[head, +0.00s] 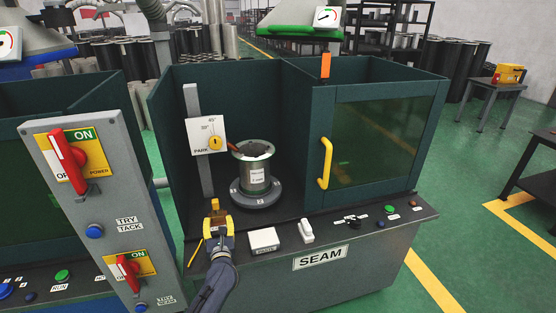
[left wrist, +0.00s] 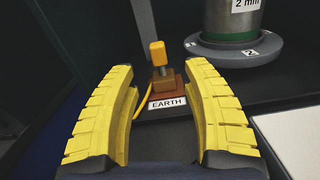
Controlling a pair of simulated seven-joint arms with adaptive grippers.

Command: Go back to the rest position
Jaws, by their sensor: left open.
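My left gripper (head: 218,226) is in front of the seam machine (head: 320,265), low at the left of its open bay. In the left wrist view its two yellow fingers (left wrist: 163,110) stand wide apart with nothing between their tips. Just ahead of the fingers is a brass earth clamp (left wrist: 160,68) with a yellow cable, on a base labelled EARTH. The clamp also shows in the head view (head: 216,207), just beyond the fingertips. Whether the fingers touch it I cannot tell. My right gripper is not in view.
A flanged cylinder (head: 253,165) stands upright on a round grey base (head: 256,193) in the bay. A dial plate (head: 207,137) on a post is to its left. The glass door (head: 384,140) has a yellow handle. A switch panel (head: 100,200) stands at left.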

